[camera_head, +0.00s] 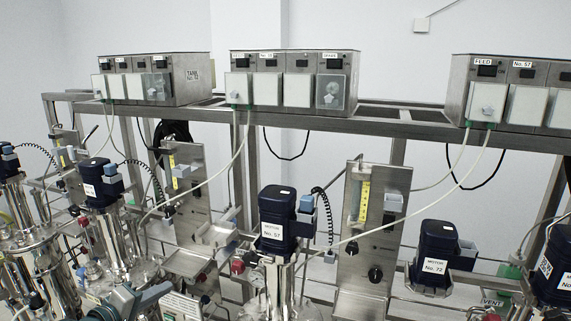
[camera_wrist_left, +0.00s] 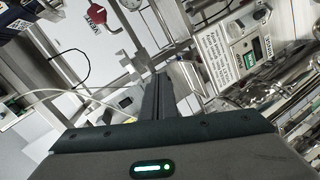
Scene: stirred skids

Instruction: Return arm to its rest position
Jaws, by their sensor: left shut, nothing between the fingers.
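My left gripper (camera_head: 150,298) shows at the bottom left of the head view, low in front of the steel vessels and partly cut off by the lower edge. In the left wrist view its two dark fingers (camera_wrist_left: 158,98) lie together, shut with nothing between them. The wrist view is tilted, with a red valve tag (camera_wrist_left: 97,15), steel posts and a white instruction label (camera_wrist_left: 214,60) beyond the fingers. I see no contact between the fingers and these things. My right gripper is not in the head view.
A steel frame carries control boxes (camera_head: 295,79) along the back. Motor No. 57 (camera_head: 278,215) and motor No. 72 (camera_head: 437,250) stand in front, with flowmeter panels (camera_head: 372,235) between. Steel vessels (camera_head: 38,262) crowd the left. Thin cables hang across the middle.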

